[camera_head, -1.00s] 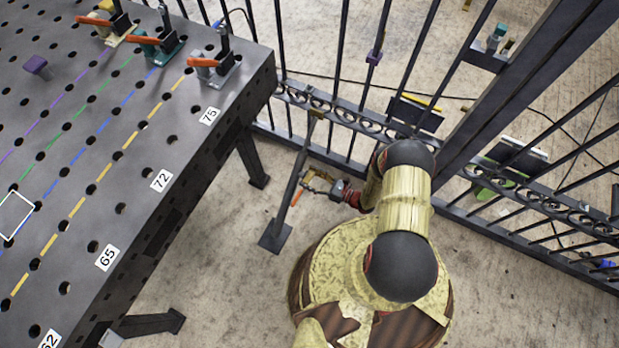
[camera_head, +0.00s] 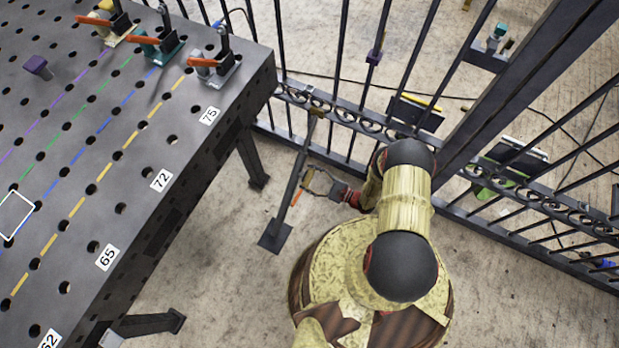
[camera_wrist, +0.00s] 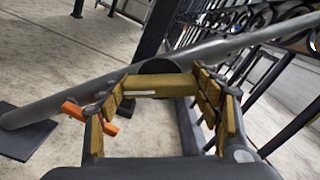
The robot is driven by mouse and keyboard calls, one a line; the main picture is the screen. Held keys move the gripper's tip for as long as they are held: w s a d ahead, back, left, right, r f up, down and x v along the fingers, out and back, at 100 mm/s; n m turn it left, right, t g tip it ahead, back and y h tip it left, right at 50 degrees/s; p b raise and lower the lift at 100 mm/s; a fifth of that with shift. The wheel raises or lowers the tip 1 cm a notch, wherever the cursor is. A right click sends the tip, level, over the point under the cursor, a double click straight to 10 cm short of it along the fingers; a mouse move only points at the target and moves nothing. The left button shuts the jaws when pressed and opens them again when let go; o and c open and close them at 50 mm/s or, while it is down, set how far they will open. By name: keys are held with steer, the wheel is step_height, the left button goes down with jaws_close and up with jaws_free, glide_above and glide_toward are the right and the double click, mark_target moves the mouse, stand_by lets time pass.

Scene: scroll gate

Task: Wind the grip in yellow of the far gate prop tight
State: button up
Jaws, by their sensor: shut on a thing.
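The gate prop (camera_head: 288,192) is a dark slanted tube running from the gate's scrolled rail down to a square foot plate (camera_head: 275,236). In the wrist view the grey tube (camera_wrist: 238,43) crosses behind my fingers. A yellow grip (camera_wrist: 158,86) lies crosswise at the tube. My gripper (camera_wrist: 160,82) is shut on it, with one finger at each end. An orange lever (camera_wrist: 88,117) sticks out of the prop to the left; it also shows in the head view (camera_head: 297,196). In the head view my gripper (camera_head: 312,178) is small, and the yellow grip cannot be told apart.
A perforated steel table (camera_head: 130,200) with orange-handled clamps (camera_head: 205,62) stands at the left, close to the prop. The black gate (camera_head: 350,118) and a thick post (camera_head: 520,80) rise behind. Bare concrete lies around the prop's foot.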

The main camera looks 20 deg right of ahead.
steer(key=n, duration=0.4)
steer(key=shift+n, duration=0.3)
steer(key=n, duration=0.4)
steer(key=shift+a+f+n, duration=0.1)
steer(key=shift+n, duration=0.3)
steer(key=o, duration=1.1)
steer(key=shift+o, duration=0.4)
steer(key=shift+s, duration=0.1)
steer(key=v, duration=1.2)
